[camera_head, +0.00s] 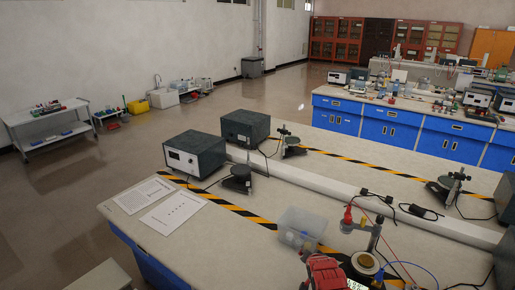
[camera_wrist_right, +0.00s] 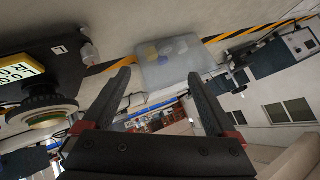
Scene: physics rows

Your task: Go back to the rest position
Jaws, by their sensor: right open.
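My right gripper (camera_wrist_right: 160,78) shows in the right wrist view with its two dark fingers spread apart and nothing between them. Beyond the fingertips is a clear plastic box (camera_wrist_right: 168,66) with small items in it, apart from the fingers. My left gripper is not in view.
The clear box (camera_head: 300,228) stands on the table (camera_head: 225,245) close to the red part. An instrument with a round plate (camera_head: 366,263) and a red-capped stand (camera_head: 348,220) are close on the right. Paper sheets (camera_head: 172,212) lie left. Bare tabletop is at front left.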

